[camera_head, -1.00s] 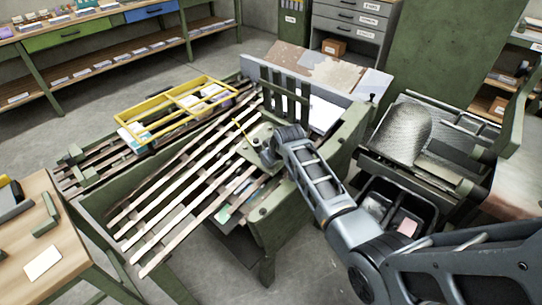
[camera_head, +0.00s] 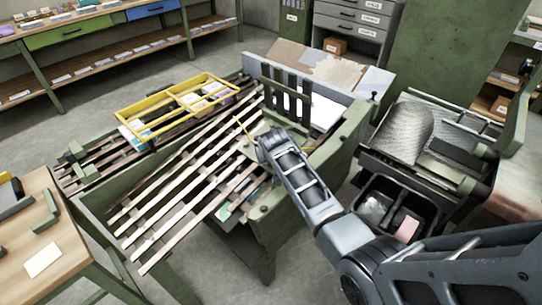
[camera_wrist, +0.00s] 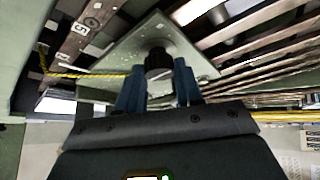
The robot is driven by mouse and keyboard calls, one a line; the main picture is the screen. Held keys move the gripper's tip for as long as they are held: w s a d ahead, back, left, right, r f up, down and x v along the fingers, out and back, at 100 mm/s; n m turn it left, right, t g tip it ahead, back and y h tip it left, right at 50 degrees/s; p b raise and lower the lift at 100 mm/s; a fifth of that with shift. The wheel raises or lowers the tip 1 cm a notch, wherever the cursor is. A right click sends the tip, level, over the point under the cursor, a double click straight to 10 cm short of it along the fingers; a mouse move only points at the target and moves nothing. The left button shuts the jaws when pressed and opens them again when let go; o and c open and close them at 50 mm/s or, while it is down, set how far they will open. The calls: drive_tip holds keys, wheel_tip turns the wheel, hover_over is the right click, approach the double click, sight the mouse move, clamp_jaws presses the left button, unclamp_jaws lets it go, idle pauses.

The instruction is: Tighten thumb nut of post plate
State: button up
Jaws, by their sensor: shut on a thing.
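The post plate (camera_wrist: 118,55) is a pale grey-green, speckled square plate in the wrist view. A dark round thumb nut (camera_wrist: 158,60) stands near its middle. My gripper (camera_wrist: 158,82) has its two blue fingers on either side of the nut, shut on it. In the head view my gripper (camera_head: 270,146) reaches down to the slatted machine bed, and my wrist hides the nut and most of the plate there.
A slatted wooden rack (camera_head: 170,232) slopes left of my wrist, with a yellow frame (camera_head: 160,121) behind it. A green upright grid (camera_head: 287,98) stands close behind my gripper. A yellow cord (camera_wrist: 85,74) runs beside the plate. A black bin (camera_head: 385,208) sits at right.

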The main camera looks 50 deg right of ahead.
drive_tip(key=o, duration=1)
drive_tip(key=shift+o, duration=0.2)
drive_tip(key=v, duration=0.7)
drive_tip(key=shift+s+a+r, duration=0.2)
drive_tip(key=shift+r, duration=0.1)
